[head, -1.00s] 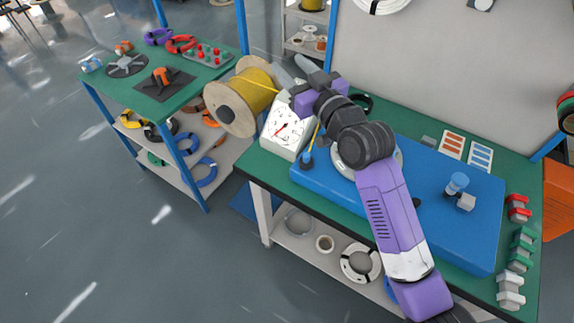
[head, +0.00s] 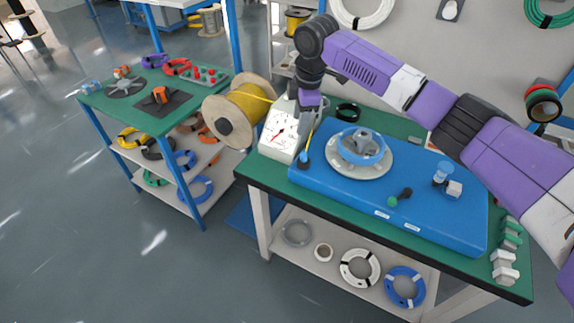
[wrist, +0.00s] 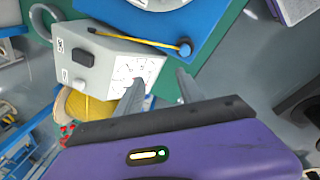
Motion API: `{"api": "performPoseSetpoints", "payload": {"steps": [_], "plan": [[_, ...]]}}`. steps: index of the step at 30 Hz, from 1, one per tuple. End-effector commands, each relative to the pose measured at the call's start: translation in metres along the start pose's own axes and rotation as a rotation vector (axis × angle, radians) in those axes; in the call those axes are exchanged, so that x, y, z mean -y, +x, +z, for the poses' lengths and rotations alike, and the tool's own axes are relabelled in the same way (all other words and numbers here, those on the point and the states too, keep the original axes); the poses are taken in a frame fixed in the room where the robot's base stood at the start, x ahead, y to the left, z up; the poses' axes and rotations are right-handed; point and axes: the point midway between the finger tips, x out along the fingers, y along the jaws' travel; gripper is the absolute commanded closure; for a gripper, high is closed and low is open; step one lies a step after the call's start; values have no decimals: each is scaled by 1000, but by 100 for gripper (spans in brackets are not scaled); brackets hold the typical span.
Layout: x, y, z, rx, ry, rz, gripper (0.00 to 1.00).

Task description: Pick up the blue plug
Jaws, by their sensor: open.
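A small blue plug-like piece (head: 304,160) stands at the left front corner of the blue machine base (head: 335,187), at the end of a yellow cable. It also shows in the wrist view (wrist: 184,48). My gripper (wrist: 160,78) is open and empty, with its two grey fingers apart. In the head view it hangs pointing down beside the white gauge box (head: 277,133), above and apart from the blue piece. Its fingertips are hard to make out there. Another blue cylinder (head: 443,171) stands near a grey block at the right of the base.
A yellow cable spool (head: 228,121) stands left of the gauge box. A disc with a blue-rimmed wheel (head: 360,147) sits mid-base. Grey and green blocks (head: 505,262) line the green table's right end. The front of the base is mostly clear.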

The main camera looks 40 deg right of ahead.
Motion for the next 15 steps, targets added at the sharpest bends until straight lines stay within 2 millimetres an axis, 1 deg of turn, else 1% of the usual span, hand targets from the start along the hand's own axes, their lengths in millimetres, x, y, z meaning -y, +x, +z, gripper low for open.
{"api": "performPoseSetpoints", "payload": {"steps": [1,3,6,10,15], "plan": [[12,5,8,22,-15,-55,55],[24,4,16,42,-46,-114,55],[36,2,22,63,-90,-164,55],[40,9,24,70,-118,-176,55],[42,26,25,69,-117,-175,55]]}}
